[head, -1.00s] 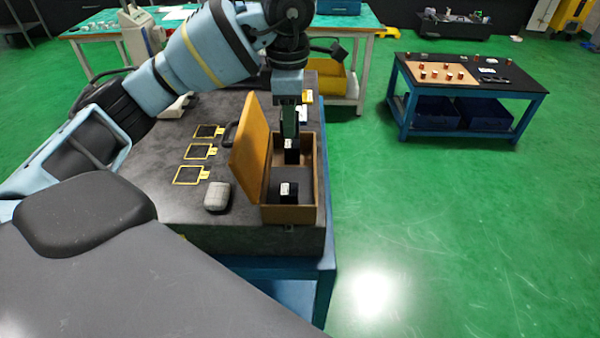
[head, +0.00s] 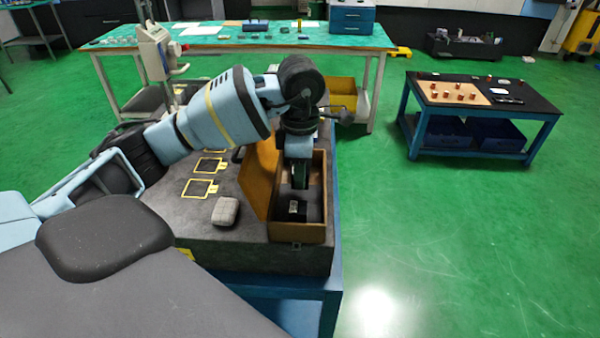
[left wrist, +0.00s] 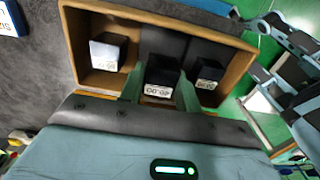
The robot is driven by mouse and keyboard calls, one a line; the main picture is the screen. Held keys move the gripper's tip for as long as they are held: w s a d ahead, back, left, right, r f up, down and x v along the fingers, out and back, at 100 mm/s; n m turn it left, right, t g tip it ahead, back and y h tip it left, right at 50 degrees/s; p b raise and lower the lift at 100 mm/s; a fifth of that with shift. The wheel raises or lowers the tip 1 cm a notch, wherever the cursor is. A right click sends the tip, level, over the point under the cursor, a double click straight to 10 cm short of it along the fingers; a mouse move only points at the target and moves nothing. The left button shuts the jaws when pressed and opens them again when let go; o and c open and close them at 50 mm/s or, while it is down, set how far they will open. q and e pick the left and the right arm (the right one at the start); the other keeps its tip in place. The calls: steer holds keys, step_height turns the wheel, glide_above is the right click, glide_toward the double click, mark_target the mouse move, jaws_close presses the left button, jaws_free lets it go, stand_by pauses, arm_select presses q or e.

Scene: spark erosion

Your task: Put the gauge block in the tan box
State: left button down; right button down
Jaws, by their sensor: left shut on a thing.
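The tan box (head: 297,232) stands open on the dark stone slab, its lid (head: 261,178) tilted up on the left. My left gripper (head: 300,178) points down into the box. In the left wrist view my left gripper (left wrist: 162,84) is shut on a black gauge block (left wrist: 160,76) with a white label, inside the outline of the tan box (left wrist: 241,64). One labelled block (left wrist: 108,51) is to its left and another (left wrist: 207,73) to its right. In the head view one block (head: 294,207) shows at the near end. I cannot tell whether the held block touches the floor.
A grey rounded pad (head: 225,211) lies left of the box. Yellow outlined squares (head: 200,189) mark the dark slab (head: 215,236). A low blue table (head: 455,140) stands right across clear green floor. A long green-topped bench (head: 230,42) stands behind.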

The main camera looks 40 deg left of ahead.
arm_select(q)
steer(key=shift+f, duration=0.5)
steer(key=shift+f, duration=0.1)
steer(key=shift+f, duration=0.35)
steer(key=shift+f, duration=0.2)
steer(key=c, duration=1)
jaws_free()
steer(key=shift+r, duration=0.15)
